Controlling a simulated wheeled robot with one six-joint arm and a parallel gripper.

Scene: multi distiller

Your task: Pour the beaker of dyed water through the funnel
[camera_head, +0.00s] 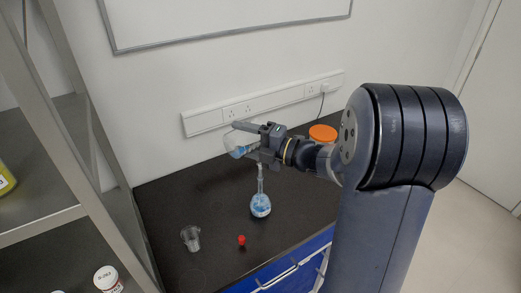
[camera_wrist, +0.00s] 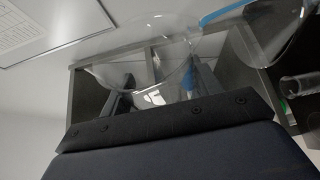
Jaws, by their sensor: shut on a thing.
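My gripper (camera_head: 262,142) is shut on a clear glass beaker (camera_head: 238,140) and holds it above the bench. The beaker looks tilted, with blue water in its low part. Its glass also shows between the fingers in the wrist view (camera_wrist: 150,50). A long-necked flask (camera_head: 260,205) with blue liquid in its bulb stands upright on the bench, just below my gripper. My gripper covers the top of the flask's neck, so I cannot clearly make out the funnel or whether any water is flowing.
An empty clear cup (camera_head: 191,238) and a small red cap (camera_head: 242,241) are on the black bench (camera_head: 185,200), left of the flask. An orange round thing (camera_head: 323,133) is at the back right. A metal shelf frame (camera_head: 85,150) stands at the left. A wall socket strip (camera_head: 265,103) runs behind.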

